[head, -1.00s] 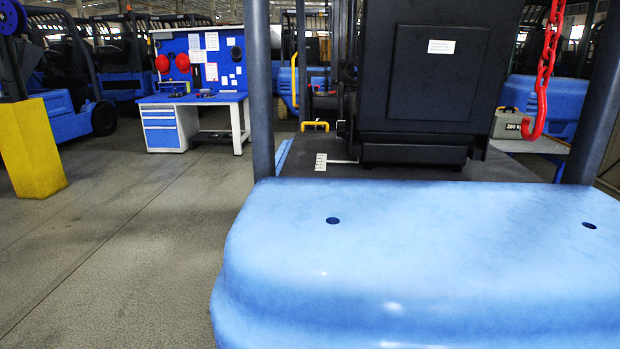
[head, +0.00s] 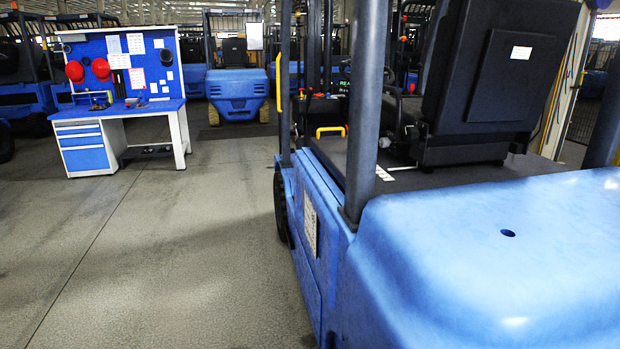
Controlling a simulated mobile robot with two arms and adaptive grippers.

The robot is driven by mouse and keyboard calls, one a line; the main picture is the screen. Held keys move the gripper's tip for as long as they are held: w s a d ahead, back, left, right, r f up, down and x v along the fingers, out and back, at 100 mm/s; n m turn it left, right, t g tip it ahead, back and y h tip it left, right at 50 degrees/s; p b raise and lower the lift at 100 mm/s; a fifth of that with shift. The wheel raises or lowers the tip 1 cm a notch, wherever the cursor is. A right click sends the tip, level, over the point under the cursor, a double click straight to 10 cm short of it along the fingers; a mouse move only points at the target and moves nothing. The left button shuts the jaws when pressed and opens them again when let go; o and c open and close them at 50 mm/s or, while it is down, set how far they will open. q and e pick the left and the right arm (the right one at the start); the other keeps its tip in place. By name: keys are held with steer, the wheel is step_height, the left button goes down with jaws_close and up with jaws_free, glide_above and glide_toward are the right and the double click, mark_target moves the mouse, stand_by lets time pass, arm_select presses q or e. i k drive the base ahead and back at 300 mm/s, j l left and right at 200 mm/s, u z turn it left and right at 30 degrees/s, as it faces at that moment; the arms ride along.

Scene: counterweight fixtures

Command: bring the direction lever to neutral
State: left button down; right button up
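The blue forklift (head: 450,275) fills the right of the head view, seen from behind and to its left. Its black seat back (head: 505,65) hides much of the cab. The direction lever cannot be made out. Small red parts show among the dark controls, one beside the seat (head: 412,87) and one further forward (head: 327,95), but I cannot tell what they are. Neither of my grippers is in view.
Open concrete floor (head: 190,260) lies along the forklift's left side. A blue workbench (head: 120,110) with drawers stands at the left. Another blue forklift (head: 237,88) is parked behind. A dark upright post (head: 366,110) and yellow handle (head: 279,80) flank the cab.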

mark_target(332, 84)
steer(key=i+j+z, duration=0.1)
steer(key=i+j, duration=0.15)
steer(key=i+j+z, duration=0.1)
steer(key=j, duration=0.25)
steer(key=i+j+z, duration=0.1)
steer(key=i+j, duration=0.25)
steer(key=i+j+z, duration=0.1)
steer(key=j, duration=0.25)
steer(key=i+j+z, duration=0.1)
steer(key=i+j, duration=0.2)
steer(key=i+j+z, duration=0.1)
steer(key=j, duration=0.3)
steer(key=i+j+z, duration=0.15)
steer(key=i+j, duration=0.25)
steer(key=i+j+z, duration=0.1)
steer(key=i+j, duration=0.35)
steer(key=i+j+z, duration=0.15)
steer(key=i+j, duration=0.2)
steer(key=j, duration=0.15)
steer(key=i+j+z, duration=0.1)
steer(key=i+j, duration=0.25)
steer(key=j, duration=0.2)
